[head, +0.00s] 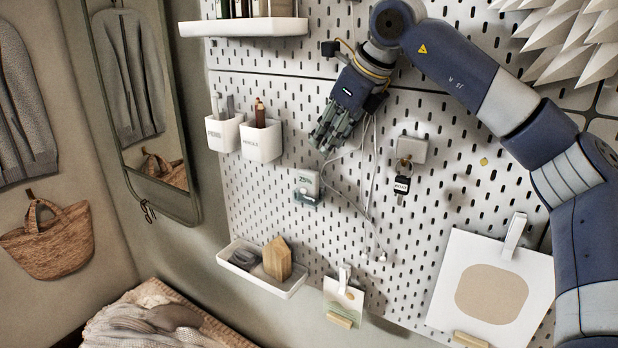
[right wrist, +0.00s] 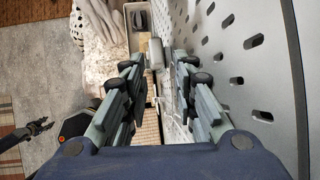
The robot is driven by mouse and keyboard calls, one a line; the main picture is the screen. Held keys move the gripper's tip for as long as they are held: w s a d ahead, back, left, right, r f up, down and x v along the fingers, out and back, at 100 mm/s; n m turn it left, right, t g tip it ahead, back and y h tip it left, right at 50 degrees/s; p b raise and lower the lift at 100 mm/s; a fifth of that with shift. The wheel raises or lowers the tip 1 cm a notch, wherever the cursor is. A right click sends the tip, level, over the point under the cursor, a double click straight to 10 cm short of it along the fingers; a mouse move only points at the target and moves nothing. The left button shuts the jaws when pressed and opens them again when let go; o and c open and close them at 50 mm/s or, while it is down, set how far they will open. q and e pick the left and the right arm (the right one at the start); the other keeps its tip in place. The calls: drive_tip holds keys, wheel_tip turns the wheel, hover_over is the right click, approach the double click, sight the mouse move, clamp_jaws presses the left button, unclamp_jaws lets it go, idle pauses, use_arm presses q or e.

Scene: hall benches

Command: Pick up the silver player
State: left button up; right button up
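The silver player (head: 306,185) is a small pale box against the white pegboard, left of the thin white cable (head: 366,205). A dark part shows at its lower edge. My right gripper (head: 324,138) is above it and slightly right, fingers pointing down and apart from it. In the right wrist view my right gripper (right wrist: 157,75) is open, with a gap between its fingers. A pale silver piece (right wrist: 156,53), which looks like the player, shows beyond the fingertips. A dark clawed part (right wrist: 40,126) low at the left may be my left gripper; its opening is unclear.
A keyring on a silver holder (head: 411,149) hangs right of the player. White pen cups (head: 262,142) are at its left. A white tray (head: 284,290) with a wooden house block (head: 277,258) is below left. Clipped cards (head: 343,300) hang below. The board around the player is fairly clear.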

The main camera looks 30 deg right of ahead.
sight(308, 171)
drive_tip(key=p+x, duration=0.2)
drive_tip(key=x, duration=0.2)
drive_tip(key=p+x, duration=0.2)
drive_tip(key=x, duration=0.2)
drive_tip(key=shift+a+f, duration=0.25)
drive_tip(key=shift+f, duration=0.05)
drive_tip(key=shift+w+f, duration=0.15)
drive_tip(key=shift+f, duration=0.2)
drive_tip(key=shift+w+f, duration=0.15)
clamp_jaws()
use_arm(q)
drive_tip(key=s+r, duration=0.1)
drive_tip(key=r, duration=0.1)
drive_tip(key=s+a+r, duration=0.1)
drive_tip(key=s+r, duration=0.1)
drive_tip(key=shift+s+a, duration=0.1)
drive_tip(key=shift+a, duration=0.05)
use_arm(e)
drive_tip(key=shift+a, duration=0.1)
